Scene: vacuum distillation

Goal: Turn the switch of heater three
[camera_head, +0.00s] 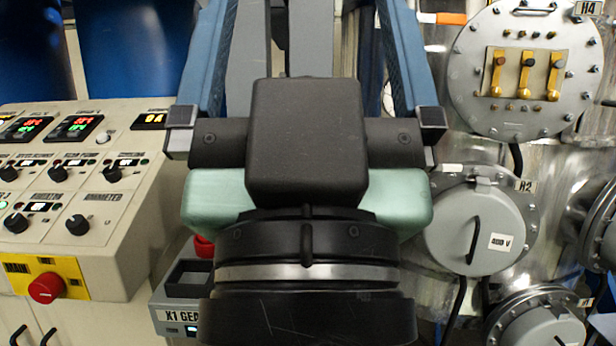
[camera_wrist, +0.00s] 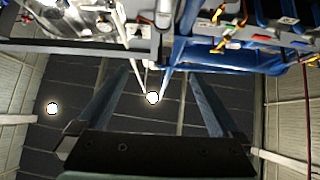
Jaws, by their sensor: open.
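The sloping control panel (camera_head: 140,205) stands at the left in the head view, with several black rotary knobs in two rows. The upper row includes a middle knob (camera_head: 57,174) and a right knob (camera_head: 112,174). The lower row shows a left knob (camera_head: 16,222) and a right knob (camera_head: 77,224). Their labels are too small to read, so I cannot tell which is heater three's switch. My gripper (camera_head: 305,45) is open, its two blue fingers wide apart, right of the panel and touching no knob. The wrist view also shows my gripper (camera_wrist: 160,75), empty, with no panel in sight.
A red emergency button (camera_head: 46,287) on a yellow plate sits on the panel's front. Metal vessels with round flanged covers, including one marked H2 (camera_head: 470,230), crowd the right. A grey box (camera_head: 180,310) stands low beside the panel. Dark tiled surface (camera_wrist: 80,105) fills the wrist view's middle.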

